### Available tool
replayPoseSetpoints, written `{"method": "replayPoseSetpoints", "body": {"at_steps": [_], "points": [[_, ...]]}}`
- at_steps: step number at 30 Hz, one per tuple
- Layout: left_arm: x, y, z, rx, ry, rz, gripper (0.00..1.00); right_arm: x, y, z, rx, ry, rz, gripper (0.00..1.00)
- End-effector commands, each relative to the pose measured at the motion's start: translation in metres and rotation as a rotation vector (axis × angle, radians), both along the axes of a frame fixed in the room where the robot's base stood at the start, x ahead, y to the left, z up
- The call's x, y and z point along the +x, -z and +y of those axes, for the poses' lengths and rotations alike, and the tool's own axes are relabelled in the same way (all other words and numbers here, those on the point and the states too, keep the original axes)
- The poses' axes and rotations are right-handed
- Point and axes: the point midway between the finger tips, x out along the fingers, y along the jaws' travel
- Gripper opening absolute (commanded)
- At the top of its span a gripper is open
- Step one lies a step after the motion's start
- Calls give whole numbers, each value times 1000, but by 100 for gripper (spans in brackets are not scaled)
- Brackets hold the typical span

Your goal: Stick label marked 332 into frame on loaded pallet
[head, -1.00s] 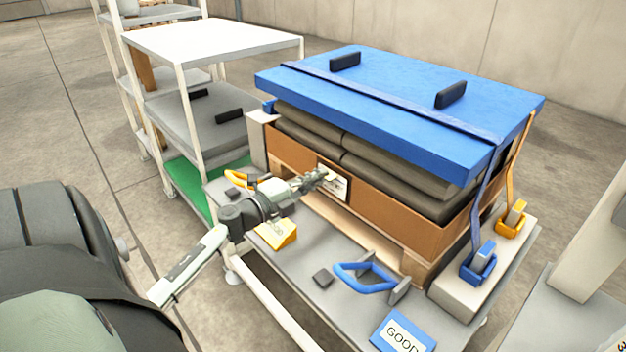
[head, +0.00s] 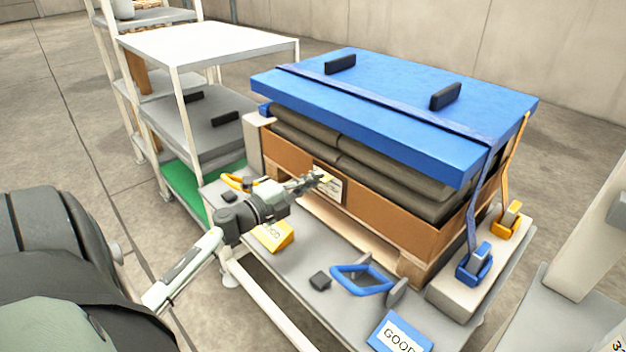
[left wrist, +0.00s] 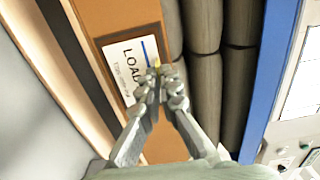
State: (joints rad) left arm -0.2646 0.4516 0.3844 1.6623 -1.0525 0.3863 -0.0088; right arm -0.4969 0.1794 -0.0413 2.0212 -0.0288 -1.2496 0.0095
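The loaded pallet is a brown-walled box (head: 385,222) on a wooden base, with dark sacks (head: 375,170) inside and a blue lid (head: 400,95). A white label (head: 329,187) sits at the brown frame on its front wall. In the left wrist view the label (left wrist: 122,68) reads "LOAD" in part and has a blue bar; a number 332 is not legible. My left gripper (head: 318,180) is at the label's upper edge. In the left wrist view its fingertips (left wrist: 158,82) meet at a small yellow tab (left wrist: 157,63) by the label. My right gripper is out of view.
Blue (head: 474,262) and orange (head: 509,220) strap buckles are at the right. A white-topped shelf (head: 205,40) stands behind left.

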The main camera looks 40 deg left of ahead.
Motion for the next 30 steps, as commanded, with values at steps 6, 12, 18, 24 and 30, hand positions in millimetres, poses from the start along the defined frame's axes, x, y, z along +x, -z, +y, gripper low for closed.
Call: {"method": "replayPoseSetpoints", "body": {"at_steps": [6,12,18,24,30], "points": [[2,0,0,0,0,0,0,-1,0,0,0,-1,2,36],[3,0,0,0,0,0,0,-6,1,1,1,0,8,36],[5,0,0,0,0,0,0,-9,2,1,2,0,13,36],[7,0,0,0,0,0,0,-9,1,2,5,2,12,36],[7,0,0,0,0,-1,0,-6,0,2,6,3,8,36]]}}
